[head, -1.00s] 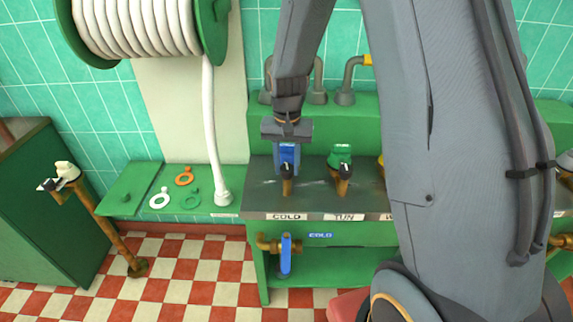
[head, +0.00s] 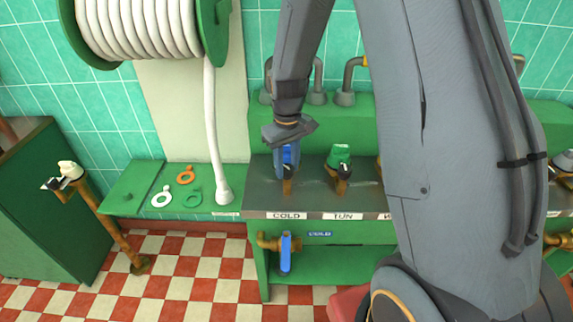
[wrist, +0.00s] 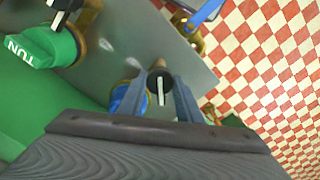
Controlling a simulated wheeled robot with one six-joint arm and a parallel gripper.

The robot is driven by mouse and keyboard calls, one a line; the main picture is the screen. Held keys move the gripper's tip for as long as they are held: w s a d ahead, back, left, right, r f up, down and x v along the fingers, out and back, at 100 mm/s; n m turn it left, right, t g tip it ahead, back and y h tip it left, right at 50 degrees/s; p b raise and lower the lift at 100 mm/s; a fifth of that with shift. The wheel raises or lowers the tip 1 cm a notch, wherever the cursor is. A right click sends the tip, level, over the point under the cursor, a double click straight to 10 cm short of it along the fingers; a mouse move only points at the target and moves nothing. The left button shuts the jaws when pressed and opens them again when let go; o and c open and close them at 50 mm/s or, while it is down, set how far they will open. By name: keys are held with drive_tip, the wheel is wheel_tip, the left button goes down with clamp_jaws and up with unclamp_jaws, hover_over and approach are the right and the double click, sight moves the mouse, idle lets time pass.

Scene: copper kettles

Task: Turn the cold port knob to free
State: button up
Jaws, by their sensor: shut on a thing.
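The cold port is a blue-capped brass fitting (head: 287,186) above the COLD label, mostly hidden by my gripper in the head view. Its black knob (wrist: 160,82) with a white pointer line shows between my fingers in the wrist view. The blue cap (wrist: 122,97) shows partly behind the left finger. My gripper (head: 287,162) is shut on the knob, pointing down from above, with its body twisted relative to the counter. The wrist view shows the finger tips (wrist: 158,88) on both sides of the knob. Any position marks around the knob are hidden or too small to read.
The green TUN port (head: 341,160) stands just right on the metal counter (head: 315,198). Below the counter is a blue-handled valve (head: 286,252). A white hose (head: 211,130) hangs at left, above several rings (head: 162,197) on a green shelf.

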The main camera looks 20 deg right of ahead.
sight(287, 167)
drive_tip(key=shift+w+r+n, duration=0.1)
drive_tip(key=shift+n, duration=0.3)
drive_tip(key=o, duration=1)
drive_tip(key=shift+o, duration=0.2)
drive_tip(key=shift+r+b, duration=0.95)
drive_tip(key=shift+r, duration=2.9)
